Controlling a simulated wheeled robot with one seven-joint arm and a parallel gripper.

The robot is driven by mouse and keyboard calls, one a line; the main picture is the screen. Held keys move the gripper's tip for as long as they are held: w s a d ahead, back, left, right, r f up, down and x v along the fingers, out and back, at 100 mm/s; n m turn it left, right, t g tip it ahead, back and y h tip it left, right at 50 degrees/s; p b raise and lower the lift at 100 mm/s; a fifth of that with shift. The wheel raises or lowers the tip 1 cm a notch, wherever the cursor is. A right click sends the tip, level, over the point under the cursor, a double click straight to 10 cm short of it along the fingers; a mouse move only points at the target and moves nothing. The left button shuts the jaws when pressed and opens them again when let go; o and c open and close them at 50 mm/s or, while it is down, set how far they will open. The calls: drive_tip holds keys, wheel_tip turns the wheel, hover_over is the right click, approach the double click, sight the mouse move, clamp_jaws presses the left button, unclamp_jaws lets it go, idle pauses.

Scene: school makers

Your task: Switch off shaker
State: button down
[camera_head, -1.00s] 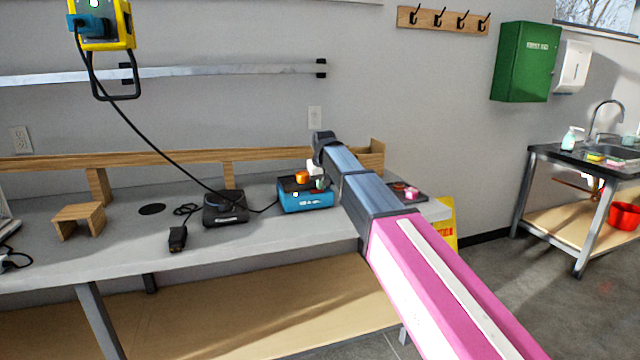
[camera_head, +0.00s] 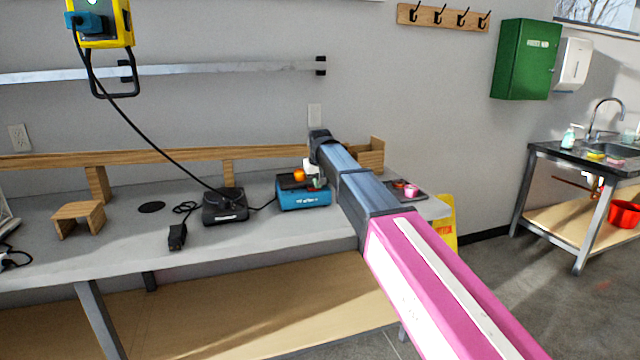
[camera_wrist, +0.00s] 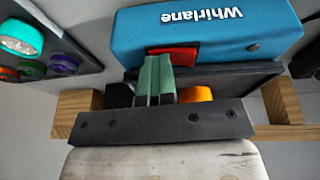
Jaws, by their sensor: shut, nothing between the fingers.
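The shaker is a blue box (camera_head: 305,199) on the grey bench, with a dark top and an orange round part (camera_head: 299,175). In the wrist view its blue front (camera_wrist: 210,28) appears upside down with the word "Whirlane". A red switch (camera_wrist: 180,54) sits at the edge of the blue body, partly hidden behind my fingertips. My gripper (camera_wrist: 156,62) is shut and empty, its green-grey fingers together and pointing at the red switch. I cannot tell whether they touch it. In the head view my gripper (camera_head: 319,180) is over the right part of the shaker.
A black device (camera_head: 225,206) with a cable stands left of the shaker. A dark tray (camera_head: 418,193) with small coloured things lies to the right, partly behind my arm. A wooden ledge (camera_head: 150,157) runs along the back. The bench front is mostly clear.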

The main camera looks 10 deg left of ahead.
drive_tip(key=shift+a, duration=0.1)
drive_tip(key=shift+r, duration=0.45)
drive_tip(key=s+d+r, duration=0.1)
drive_tip(key=d+r, duration=0.2)
drive_tip(key=r, duration=0.9)
drive_tip(key=shift+d+r, duration=0.25)
drive_tip(key=shift+d, duration=0.05)
drive_tip(key=shift+s, duration=0.1)
